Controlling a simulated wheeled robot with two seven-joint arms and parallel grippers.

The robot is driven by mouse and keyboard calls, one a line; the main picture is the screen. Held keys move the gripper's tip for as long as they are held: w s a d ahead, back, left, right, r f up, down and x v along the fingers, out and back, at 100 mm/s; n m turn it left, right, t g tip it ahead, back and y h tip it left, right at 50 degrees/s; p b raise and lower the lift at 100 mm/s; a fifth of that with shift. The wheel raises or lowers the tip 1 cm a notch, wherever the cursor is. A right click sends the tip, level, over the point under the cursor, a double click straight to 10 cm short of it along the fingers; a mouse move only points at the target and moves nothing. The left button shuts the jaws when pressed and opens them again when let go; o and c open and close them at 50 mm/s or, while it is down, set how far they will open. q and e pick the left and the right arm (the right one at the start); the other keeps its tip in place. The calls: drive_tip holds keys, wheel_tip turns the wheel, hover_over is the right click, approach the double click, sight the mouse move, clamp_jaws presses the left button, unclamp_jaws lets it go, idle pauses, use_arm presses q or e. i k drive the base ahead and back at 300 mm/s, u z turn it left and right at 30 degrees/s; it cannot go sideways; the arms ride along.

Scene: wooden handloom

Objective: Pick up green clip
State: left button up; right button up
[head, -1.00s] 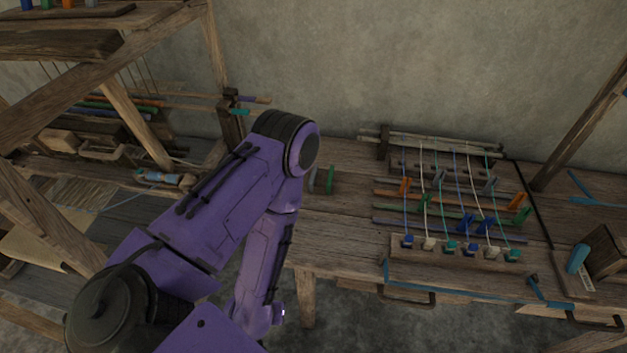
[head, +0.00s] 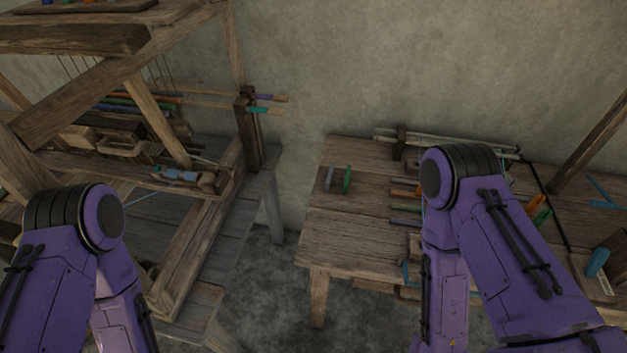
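A green clip (head: 541,216) shows just right of my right arm on the rack of strings and rods, beside an orange clip (head: 535,203). My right arm hides most of that rack, so other clips there cannot be seen. A small upright green piece (head: 347,180) stands on the bare left part of the table, next to a grey one (head: 329,178); I cannot tell whether it is a clip. My arms come in at the lower left and right, bent downward. Both grippers are out of view below the frame.
The wooden table (head: 345,230) has free room at its left end. The wooden loom frame (head: 205,232) stands at the left, with a gap of floor between. A blue object (head: 597,262) lies near a dark wooden box at the right edge.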

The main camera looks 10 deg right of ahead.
sight(347, 180)
drive_tip(key=u, duration=0.05)
drive_tip(key=k, duration=1.65)
drive_tip(key=z, duration=0.65)
drive_tip(key=i, duration=1.6)
